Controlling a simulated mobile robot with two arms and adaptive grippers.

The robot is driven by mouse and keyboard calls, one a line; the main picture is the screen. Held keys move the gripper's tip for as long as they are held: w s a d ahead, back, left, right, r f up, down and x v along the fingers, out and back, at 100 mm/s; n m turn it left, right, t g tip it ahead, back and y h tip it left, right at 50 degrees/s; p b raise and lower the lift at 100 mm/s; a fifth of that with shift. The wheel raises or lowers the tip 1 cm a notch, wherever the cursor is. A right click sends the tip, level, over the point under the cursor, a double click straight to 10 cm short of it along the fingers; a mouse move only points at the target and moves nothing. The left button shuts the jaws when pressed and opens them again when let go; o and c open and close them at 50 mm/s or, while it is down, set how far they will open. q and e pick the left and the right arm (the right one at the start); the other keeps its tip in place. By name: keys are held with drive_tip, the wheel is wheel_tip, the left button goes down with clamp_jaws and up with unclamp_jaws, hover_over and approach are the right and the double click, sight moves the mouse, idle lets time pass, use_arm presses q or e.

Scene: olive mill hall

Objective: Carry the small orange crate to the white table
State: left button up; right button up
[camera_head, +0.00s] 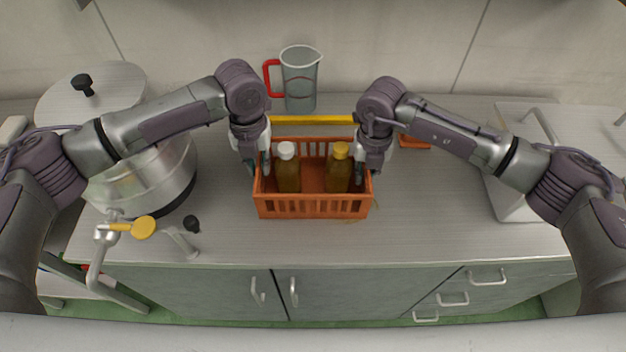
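The small orange crate (313,207) stands on the grey metal counter (420,215), in the middle of the head view. It holds two brown bottles, one with a white cap (288,178) and one with a yellow cap (339,176). My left gripper (258,166) is at the crate's left side wall and my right gripper (368,167) at its right side wall, both pointing down. The fingers appear to straddle the walls, but I cannot tell whether they are closed on them. I cannot make out a white table in this view.
A clear jug with a red handle (300,80) stands behind the crate, near a yellow strip (312,119). A large steel vessel with a tap (145,180) stands at left. A white container (508,195) stands at right. The counter right of the crate is mostly free.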

use_arm(q)
clamp_jaws()
use_arm(e)
clamp_jaws()
use_arm(q)
drive_tip(key=shift+w+r, duration=0.1)
use_arm(e)
drive_tip(key=shift+w+r, duration=0.1)
